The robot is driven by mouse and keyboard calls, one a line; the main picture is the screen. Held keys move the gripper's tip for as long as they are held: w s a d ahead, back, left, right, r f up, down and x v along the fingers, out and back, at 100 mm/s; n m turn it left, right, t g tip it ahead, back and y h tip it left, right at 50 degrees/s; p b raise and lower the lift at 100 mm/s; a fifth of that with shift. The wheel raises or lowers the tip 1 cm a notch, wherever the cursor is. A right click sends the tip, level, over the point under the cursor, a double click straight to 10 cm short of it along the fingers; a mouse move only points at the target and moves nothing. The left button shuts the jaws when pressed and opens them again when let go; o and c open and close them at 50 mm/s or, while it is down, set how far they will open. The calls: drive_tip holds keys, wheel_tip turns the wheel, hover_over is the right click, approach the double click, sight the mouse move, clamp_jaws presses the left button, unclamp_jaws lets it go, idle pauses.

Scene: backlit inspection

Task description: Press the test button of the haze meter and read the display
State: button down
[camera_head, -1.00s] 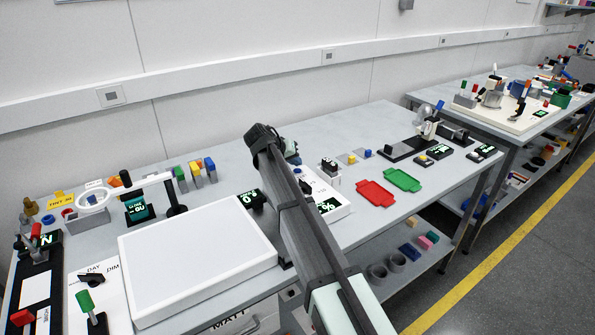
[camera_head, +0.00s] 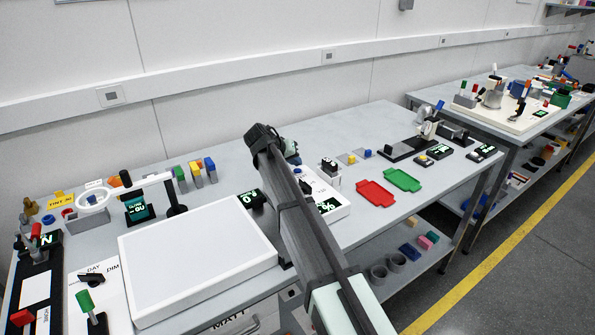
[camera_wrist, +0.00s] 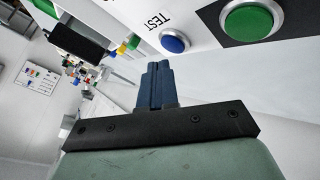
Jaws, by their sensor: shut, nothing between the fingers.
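The haze meter (camera_head: 335,212) is a white box on the bench behind my arm in the head view. Its dark display (camera_head: 328,205) with green characters is partly covered by my arm; a percent sign shows, but I cannot read a number. In the wrist view a blue button (camera_wrist: 174,41) in a metal ring sits beside the printed word TEST on a white panel. My gripper (camera_wrist: 157,66) is shut and empty, with its dark blue fingertips a little below and left of that button in the picture, seemingly apart from it.
A white light panel (camera_head: 198,262) lies left of my arm. Red (camera_head: 375,194) and green (camera_head: 402,180) trays lie to the right, with bare bench around them.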

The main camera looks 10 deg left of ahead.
sight(296, 171)
drive_tip(key=shift+f, duration=0.25)
idle(0.4)
drive_tip(key=shift+f, duration=0.2)
drive_tip(key=shift+f, duration=0.35)
idle(1.0)
drive_tip(key=shift+r, duration=0.8)
drive_tip(key=shift+r, duration=2.5)
drive_tip(key=shift+d, duration=0.1)
